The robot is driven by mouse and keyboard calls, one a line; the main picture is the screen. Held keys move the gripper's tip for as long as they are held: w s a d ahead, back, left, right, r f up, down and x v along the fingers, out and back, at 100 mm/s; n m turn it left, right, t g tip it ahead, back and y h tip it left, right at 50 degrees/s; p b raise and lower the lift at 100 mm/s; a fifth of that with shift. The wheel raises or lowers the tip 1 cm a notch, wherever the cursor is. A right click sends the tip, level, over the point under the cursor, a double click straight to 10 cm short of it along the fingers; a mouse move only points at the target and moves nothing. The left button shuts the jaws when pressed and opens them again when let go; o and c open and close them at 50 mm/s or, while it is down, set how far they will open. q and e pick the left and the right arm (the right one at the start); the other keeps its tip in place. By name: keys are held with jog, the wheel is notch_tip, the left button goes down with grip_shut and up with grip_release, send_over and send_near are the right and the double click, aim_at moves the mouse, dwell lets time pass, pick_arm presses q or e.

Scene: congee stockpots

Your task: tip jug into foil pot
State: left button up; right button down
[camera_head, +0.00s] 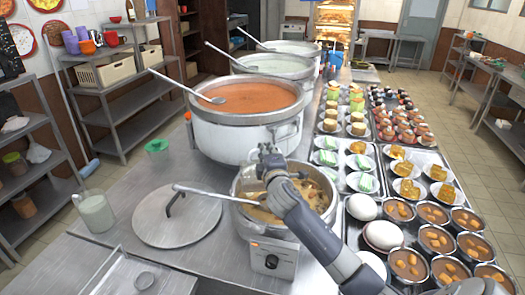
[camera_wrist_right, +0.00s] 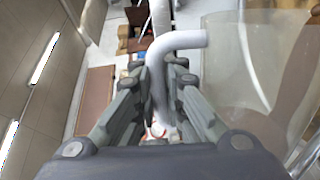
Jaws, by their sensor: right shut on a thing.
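My right gripper (camera_head: 268,154) is over the small front pot (camera_head: 246,186) of brownish food in the head view. In the right wrist view, the right gripper (camera_wrist_right: 160,92) is shut on the white handle of a clear, see-through jug (camera_wrist_right: 262,62), whose body fills the right side. A large shiny pot (camera_head: 235,138) of orange-brown food stands behind. I cannot tell which pot is the foil one. My left gripper is not in view.
A jug of whitish liquid (camera_head: 94,212) stands at the counter's left edge. A round lid (camera_head: 178,212) lies left of the front pot. A ladle (camera_head: 215,194) rests across that pot. Trays of small dishes and filled cups (camera_head: 437,238) crowd the right side.

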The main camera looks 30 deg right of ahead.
jog(key=shift+d, duration=0.15)
jog(key=shift+s+d+r+m, duration=0.1)
jog(key=shift+d+m, duration=0.05)
jog(key=shift+m, duration=0.15)
jog(key=shift+s+d+r+m+p, duration=0.15)
jog(key=shift+s+d+m, duration=0.15)
jog(key=shift+d, duration=0.2)
jog(key=shift+s+d+r+m+p, duration=0.1)
jog(key=shift+s+d+m+p, duration=0.05)
jog(key=shift+d+m, duration=0.3)
dwell(1.1)
